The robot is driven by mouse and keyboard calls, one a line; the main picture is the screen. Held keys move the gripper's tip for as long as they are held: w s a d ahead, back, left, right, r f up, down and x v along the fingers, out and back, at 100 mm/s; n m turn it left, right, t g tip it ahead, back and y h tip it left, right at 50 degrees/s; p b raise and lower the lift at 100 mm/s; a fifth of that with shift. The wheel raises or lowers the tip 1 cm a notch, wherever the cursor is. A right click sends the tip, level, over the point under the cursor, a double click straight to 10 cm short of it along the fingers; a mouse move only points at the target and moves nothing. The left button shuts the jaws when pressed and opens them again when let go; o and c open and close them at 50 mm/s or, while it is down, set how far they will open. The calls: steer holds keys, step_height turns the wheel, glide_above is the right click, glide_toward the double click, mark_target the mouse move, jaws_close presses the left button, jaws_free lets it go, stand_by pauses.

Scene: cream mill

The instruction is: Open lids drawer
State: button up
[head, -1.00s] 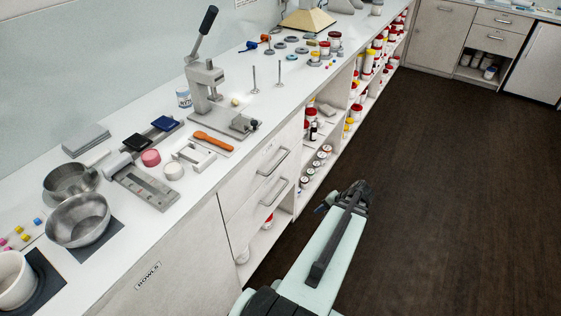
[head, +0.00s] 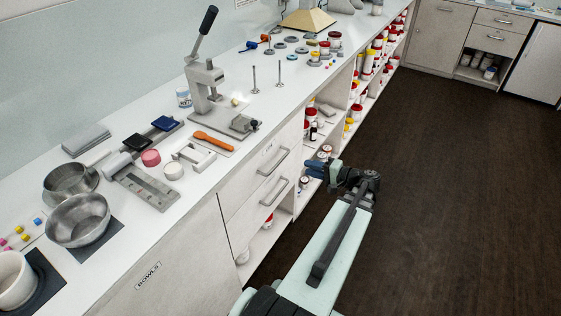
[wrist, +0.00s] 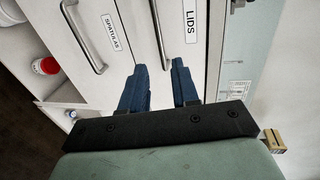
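The lids drawer (wrist: 205,55) is shut flush in the cabinet and carries a "LIDS" label (wrist: 190,27). Its bar handle (wrist: 158,35) runs up the wrist view and also shows in the head view (head: 273,161). My gripper (wrist: 159,64) is open, with two blue fingers spread apart. In the wrist view the handle's lower end appears between the fingertips; I cannot tell how far in front it is. In the head view my gripper (head: 313,170) is right of the drawer front, pointing left, with nothing visible in it.
The spatulas drawer (wrist: 120,70), with its own bar handle (wrist: 82,37), is shut below the lids drawer. Open shelves with jars (head: 326,152) lie behind my gripper. The white countertop (head: 225,165) carries a lever press (head: 205,85) and bowls. The dark floor (head: 450,200) is clear.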

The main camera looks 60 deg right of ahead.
mark_target(281, 159)
steer(key=x, duration=1.3)
steer(key=shift+w, duration=0.2)
steer(key=shift+c, duration=0.3)
jaws_close()
